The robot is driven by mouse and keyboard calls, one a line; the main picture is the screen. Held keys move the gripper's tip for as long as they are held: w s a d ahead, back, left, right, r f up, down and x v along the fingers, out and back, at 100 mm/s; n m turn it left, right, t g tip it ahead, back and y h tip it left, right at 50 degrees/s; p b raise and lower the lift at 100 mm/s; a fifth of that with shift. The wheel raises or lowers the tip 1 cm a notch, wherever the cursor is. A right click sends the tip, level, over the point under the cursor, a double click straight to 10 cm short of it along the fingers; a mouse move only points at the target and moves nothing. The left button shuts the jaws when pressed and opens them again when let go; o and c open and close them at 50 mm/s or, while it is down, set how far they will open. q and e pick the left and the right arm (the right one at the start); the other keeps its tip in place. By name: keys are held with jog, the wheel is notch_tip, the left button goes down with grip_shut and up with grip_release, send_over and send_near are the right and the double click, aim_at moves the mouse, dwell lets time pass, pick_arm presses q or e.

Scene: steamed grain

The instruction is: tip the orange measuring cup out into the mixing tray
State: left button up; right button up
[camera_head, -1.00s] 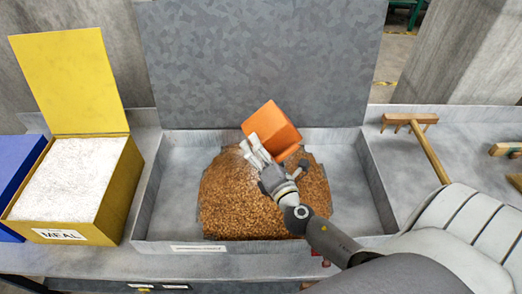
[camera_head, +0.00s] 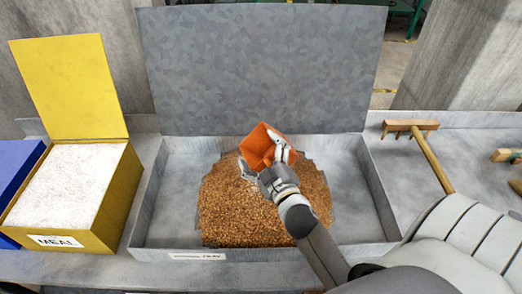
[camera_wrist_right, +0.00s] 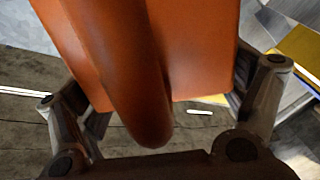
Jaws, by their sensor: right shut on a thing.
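The orange measuring cup (camera_head: 257,147) is held above the grain in the middle of the mixing tray (camera_head: 180,240). In the head view its open side seems to face the camera, with a darker orange inside; I see no white contents there. My right gripper (camera_head: 268,170) is shut on the cup's handle. In the right wrist view the handle (camera_wrist_right: 140,95) runs between the fingers, with the cup body (camera_wrist_right: 195,50) behind it. The tray holds a heap of brown grain (camera_head: 245,215), with a small whitish patch beside the gripper. My left gripper is not in view.
A yellow box of white meal (camera_head: 115,195), lid raised, stands left of the tray, beside a blue box (camera_head: 15,190). A grey panel (camera_head: 260,70) rises behind the tray. A wooden rake-like tool (camera_head: 425,150) lies to the right.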

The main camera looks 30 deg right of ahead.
jog(key=m+p, duration=0.1)
jog(key=m, duration=0.2)
jog(key=r+m+p, duration=0.1)
jog(key=m+p, duration=0.1)
jog(key=m, duration=0.1)
jog(key=shift+r+m, duration=0.15)
jog(key=shift+m, duration=0.15)
jog(key=shift+m+p, duration=0.35)
jog(key=shift+m, duration=0.65)
